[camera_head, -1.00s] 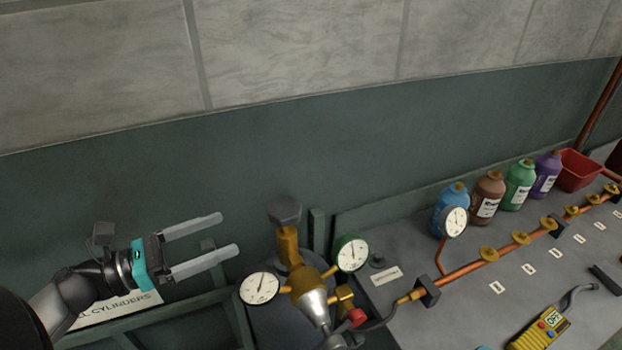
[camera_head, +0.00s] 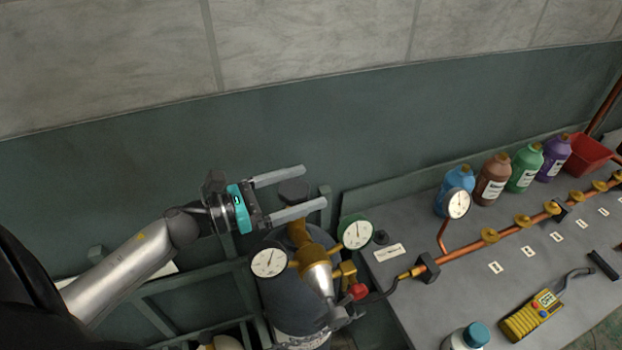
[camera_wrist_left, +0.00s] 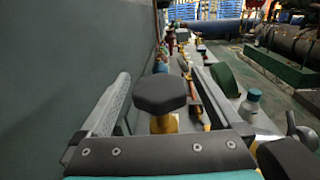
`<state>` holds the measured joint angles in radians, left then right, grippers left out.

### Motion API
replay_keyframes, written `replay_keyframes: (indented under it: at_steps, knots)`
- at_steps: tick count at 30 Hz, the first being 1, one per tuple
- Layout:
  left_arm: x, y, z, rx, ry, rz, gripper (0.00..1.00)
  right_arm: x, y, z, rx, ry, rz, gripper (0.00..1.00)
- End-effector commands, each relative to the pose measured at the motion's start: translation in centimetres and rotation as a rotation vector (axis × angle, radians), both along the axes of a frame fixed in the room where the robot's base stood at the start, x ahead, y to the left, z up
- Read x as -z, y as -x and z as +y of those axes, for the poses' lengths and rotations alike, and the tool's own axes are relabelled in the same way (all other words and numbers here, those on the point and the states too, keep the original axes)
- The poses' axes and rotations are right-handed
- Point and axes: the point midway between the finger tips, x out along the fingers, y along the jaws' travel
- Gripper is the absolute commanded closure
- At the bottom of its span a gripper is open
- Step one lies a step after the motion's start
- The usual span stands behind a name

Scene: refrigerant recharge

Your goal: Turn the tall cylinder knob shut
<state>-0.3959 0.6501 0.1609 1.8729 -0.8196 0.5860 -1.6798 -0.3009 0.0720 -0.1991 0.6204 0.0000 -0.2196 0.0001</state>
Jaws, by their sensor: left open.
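The tall cylinder (camera_head: 285,292) stands in a green rack, with a brass valve and regulator on top. Its dark faceted knob (camera_head: 293,191) sits on the brass stem. My left gripper (camera_head: 314,186) is open, and its two pale fingers reach over the knob from the left in the head view. In the left wrist view the knob (camera_wrist_left: 160,93) shows between the spread fingers, a little nearer the left one. I cannot tell whether either finger touches it. My right gripper is not in view.
Two gauges, one white (camera_head: 269,261) and one green-rimmed (camera_head: 356,233), flank the regulator close below the gripper. A grey bench (camera_head: 480,268) at right holds a copper pipe (camera_head: 500,242), several bottles and a yellow meter (camera_head: 532,315). The wall stands close behind.

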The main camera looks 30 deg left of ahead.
Motion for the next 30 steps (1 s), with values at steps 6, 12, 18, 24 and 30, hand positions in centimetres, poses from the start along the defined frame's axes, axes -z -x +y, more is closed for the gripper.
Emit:
replay_keyframes:
  at_steps: [6, 12, 18, 24, 30]
  knots:
    - [-0.1, -1.5, -1.1, -0.001, 0.001, 0.000, 0.01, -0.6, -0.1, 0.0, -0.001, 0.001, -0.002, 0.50]
    - [0.1, -1.8, -1.4, 0.000, 0.000, 0.001, 0.01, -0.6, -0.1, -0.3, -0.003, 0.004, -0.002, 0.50]
    - [0.1, -1.8, -1.3, -0.001, 0.002, 0.001, 0.02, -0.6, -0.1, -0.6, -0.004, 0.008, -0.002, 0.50]
    - [0.1, -1.8, -1.3, -0.001, 0.002, 0.001, 0.25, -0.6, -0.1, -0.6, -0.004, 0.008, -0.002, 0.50]
    - [0.0, -1.8, -1.3, 0.000, 0.002, 0.001, 0.47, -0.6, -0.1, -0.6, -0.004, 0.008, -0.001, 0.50]
